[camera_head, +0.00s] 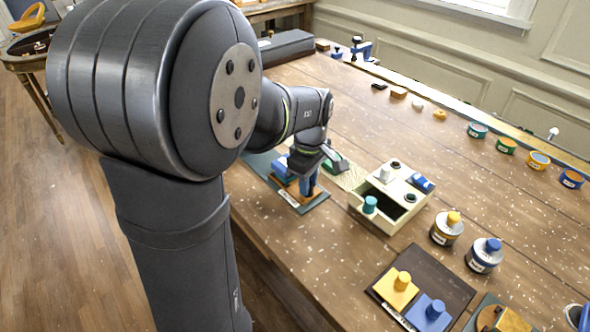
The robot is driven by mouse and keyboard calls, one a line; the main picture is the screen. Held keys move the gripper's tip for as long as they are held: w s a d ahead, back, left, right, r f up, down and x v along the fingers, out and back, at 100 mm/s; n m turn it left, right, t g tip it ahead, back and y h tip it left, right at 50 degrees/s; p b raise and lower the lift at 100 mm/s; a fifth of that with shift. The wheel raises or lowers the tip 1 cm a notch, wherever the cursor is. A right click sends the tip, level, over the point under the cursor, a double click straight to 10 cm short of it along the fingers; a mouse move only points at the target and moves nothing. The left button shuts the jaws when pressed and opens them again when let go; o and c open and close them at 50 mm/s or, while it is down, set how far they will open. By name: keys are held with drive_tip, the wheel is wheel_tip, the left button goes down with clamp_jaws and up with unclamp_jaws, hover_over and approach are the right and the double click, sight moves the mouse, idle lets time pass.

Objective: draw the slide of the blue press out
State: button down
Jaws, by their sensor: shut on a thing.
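The blue press (282,169) stands on a dark green base plate (318,201) with a white label, left of the middle of the table. Its orange-brown slide (291,186) shows low at the front of the press. My gripper (307,190) points down over this plate, at the right side of the press, and is shut on the slide. The fingers and wrist cover much of the slide, so the exact grip and how far the slide is out are hard to see.
Jars (446,229) and a dark tray (443,271) stand nearer the front.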

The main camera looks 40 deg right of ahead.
drive_tip(key=shift+s, duration=0.25)
drive_tip(key=c, duration=1.2)
unclamp_jaws()
drive_tip(key=shift+r, duration=0.1)
wheel_tip(320, 180, up, 17)
drive_tip(key=shift+r, duration=0.15)
